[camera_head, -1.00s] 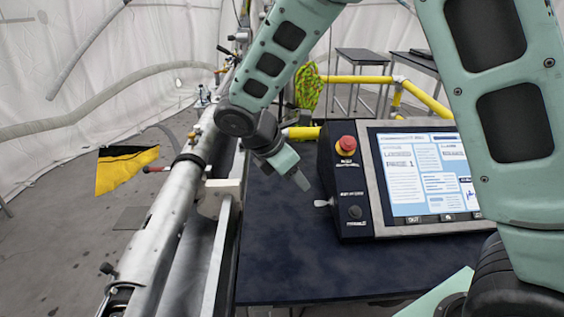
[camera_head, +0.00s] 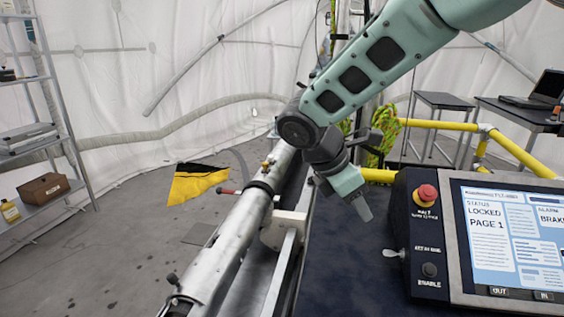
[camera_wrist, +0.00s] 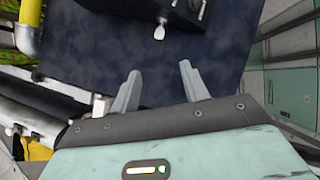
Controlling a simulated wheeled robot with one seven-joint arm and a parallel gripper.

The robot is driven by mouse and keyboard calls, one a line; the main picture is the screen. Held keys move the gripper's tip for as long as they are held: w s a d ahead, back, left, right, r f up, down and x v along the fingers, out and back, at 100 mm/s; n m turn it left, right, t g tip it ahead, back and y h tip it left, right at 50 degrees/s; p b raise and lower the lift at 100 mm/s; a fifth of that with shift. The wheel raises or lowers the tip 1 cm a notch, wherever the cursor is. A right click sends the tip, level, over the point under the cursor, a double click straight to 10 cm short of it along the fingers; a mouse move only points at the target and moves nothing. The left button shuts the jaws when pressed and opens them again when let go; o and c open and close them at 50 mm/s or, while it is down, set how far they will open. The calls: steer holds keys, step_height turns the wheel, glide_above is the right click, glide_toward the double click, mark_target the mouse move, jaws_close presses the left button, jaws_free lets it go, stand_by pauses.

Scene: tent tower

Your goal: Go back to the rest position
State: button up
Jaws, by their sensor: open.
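My gripper (camera_head: 363,205) hangs over the left part of the dark table (camera_head: 345,262), between the metal pipe and the control console (camera_head: 428,235). It also shows in the wrist view (camera_wrist: 158,85), its two fingers apart with nothing between them, above the dark tabletop. The console has a red knob (camera_head: 427,195), a black ENABLE knob, a small pale lever on its left side (camera_head: 392,253) and a lit screen (camera_head: 505,240) reading LOCKED and PAGE 1. My gripper is apart from the console.
A long metal pipe (camera_head: 235,240) runs along the table's left side, with a yellow and black flag (camera_head: 195,183) beside it. Yellow rails (camera_head: 455,133) and a laptop (camera_head: 545,90) on a table stand behind. A shelf (camera_head: 40,140) stands at the far left. The floor there is mostly clear.

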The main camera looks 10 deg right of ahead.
steer(key=s+a+f+m+y, duration=0.1)
steer(key=s+a+m+y, duration=0.2)
steer(key=s, duration=0.8)
steer(key=s+a+f+m+y, duration=0.2)
steer(key=s+a+m+y, duration=0.2)
steer(key=s+m, duration=0.3)
steer(key=s+a, duration=0.1)
steer(key=s, duration=0.4)
steer(key=shift+s+a+f+m+g, duration=0.25)
steer(key=shift+s+a+m+g, duration=0.05)
steer(key=shift+a+m, duration=0.1)
